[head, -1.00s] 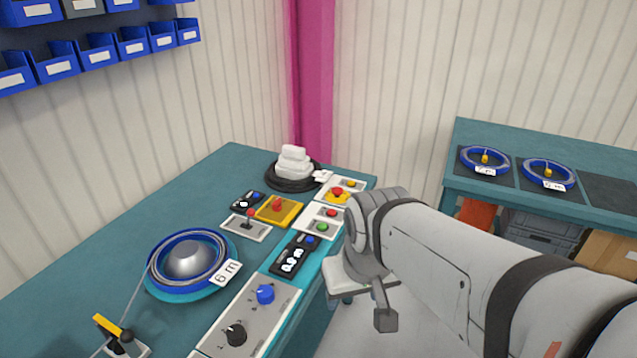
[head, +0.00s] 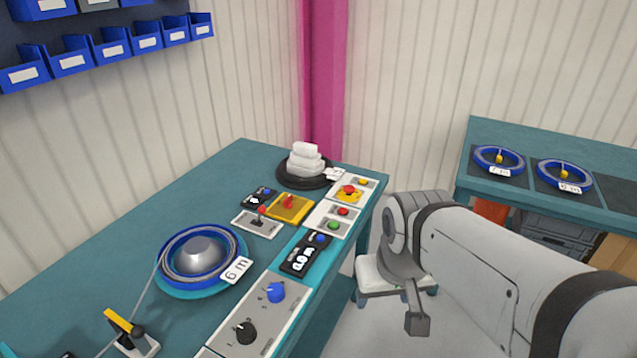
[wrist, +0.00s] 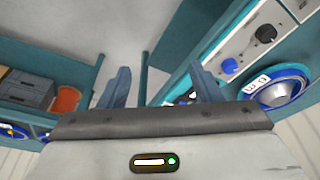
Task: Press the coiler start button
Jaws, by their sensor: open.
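A grey panel (head: 322,218) on the bench's right edge carries a green button (head: 333,225) and a red button (head: 343,211). I cannot read their labels, so I cannot tell which one is the coiler start. A reel (head: 197,254) with a blue rim and a "6 m" tag sits on the bench, with cable leading off its left side. My gripper (wrist: 160,88) is open and empty in the wrist view, its two fingers well apart. In the head view my arm is right of the bench, apart from the buttons.
A yellow-handled lever (head: 122,325) stands front left. A stool (head: 372,276) is beside the bench. A second bench (head: 540,200) holds reels.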

